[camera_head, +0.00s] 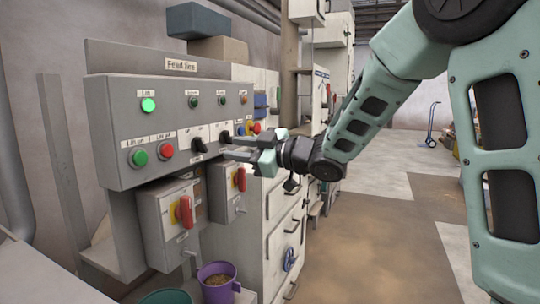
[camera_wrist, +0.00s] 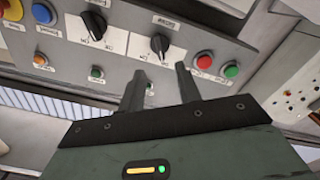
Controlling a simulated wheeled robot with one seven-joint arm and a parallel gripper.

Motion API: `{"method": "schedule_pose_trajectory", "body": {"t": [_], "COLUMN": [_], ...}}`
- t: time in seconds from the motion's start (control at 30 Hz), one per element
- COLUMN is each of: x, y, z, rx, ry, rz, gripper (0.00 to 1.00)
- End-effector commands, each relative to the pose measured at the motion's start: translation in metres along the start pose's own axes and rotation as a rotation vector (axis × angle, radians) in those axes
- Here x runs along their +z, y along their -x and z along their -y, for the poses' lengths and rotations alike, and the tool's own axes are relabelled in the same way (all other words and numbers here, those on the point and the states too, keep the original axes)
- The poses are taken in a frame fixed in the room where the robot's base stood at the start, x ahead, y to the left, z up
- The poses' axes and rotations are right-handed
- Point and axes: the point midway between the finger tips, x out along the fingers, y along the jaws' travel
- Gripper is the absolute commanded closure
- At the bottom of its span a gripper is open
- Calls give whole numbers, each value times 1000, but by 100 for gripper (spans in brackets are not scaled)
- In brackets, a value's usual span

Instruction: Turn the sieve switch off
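The grey feed line panel (camera_head: 125,125) carries two black rotary switches, a left one (camera_head: 198,145) and a right one (camera_head: 225,136). In the wrist view, turned over, the same switches appear as one near the middle (camera_wrist: 160,44) and one to its left (camera_wrist: 94,24). Their labels are too small to read, so I cannot tell which is the sieve switch. My gripper (camera_head: 229,147) is open and empty, its fingers reaching toward the switches. In the wrist view, the fingertips (camera_wrist: 160,76) straddle empty space just below the middle switch, apparently not touching it.
A green button (camera_head: 138,158) and a red button (camera_head: 167,149) sit left of the switches. A lit green lamp (camera_head: 148,104) is above. Boxes with red handles (camera_head: 185,211) hang below, over a purple bucket (camera_head: 217,283). Open floor lies to the right.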

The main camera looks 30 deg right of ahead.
Motion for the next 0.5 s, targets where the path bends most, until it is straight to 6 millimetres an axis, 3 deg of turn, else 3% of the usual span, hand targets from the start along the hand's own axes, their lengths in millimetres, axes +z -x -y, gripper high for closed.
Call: {"method": "schedule_pose_trajectory", "body": {"t": [0.2, 0.5], "x": [1, 0], "y": [50, 82], "z": [-1, 0], "rx": [4, 0], "ry": [1, 2], "rz": [1, 0], "gripper": [66, 66]}}
